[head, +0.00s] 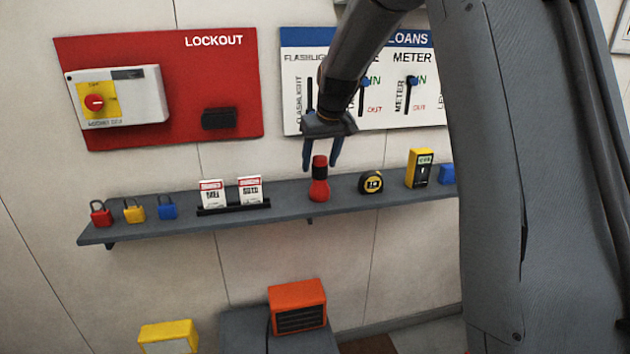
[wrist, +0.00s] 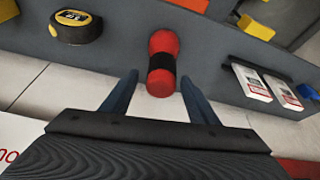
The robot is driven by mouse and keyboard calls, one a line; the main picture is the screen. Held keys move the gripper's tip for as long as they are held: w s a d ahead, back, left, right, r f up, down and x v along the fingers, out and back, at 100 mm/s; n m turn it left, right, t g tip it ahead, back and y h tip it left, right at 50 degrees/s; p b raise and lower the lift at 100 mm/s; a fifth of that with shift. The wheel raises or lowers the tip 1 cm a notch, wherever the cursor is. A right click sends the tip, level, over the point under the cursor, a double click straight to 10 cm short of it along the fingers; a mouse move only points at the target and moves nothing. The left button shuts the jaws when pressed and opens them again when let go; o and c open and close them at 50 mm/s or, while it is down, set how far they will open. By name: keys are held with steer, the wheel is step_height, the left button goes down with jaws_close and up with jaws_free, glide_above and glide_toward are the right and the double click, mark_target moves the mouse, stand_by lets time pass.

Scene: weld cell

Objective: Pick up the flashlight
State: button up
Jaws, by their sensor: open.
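The flashlight (head: 319,190) is red with a black band and stands upright on the grey wall shelf (head: 285,198). My gripper (head: 321,168) is above it in the head view, fingers pointing down and apart, one on each side of its upper part. In the wrist view the flashlight (wrist: 162,62) shows beyond and between the open fingertips of my gripper (wrist: 158,76), with its near end just between them. Gaps show on both sides, and the gripper holds nothing.
A tape measure (head: 371,182) and a yellow meter (head: 419,168) stand right of the flashlight. Left of it are a black holder (head: 233,209) with two tags and red, yellow and blue padlocks (head: 134,210). The loans board (head: 295,110) is on the wall behind my gripper.

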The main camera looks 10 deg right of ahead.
mark_target(318, 171)
steer(key=shift+p+x, duration=0.75)
steer(key=shift+x, duration=1.3)
steer(key=shift+s, duration=0.1)
steer(key=c, duration=1.3)
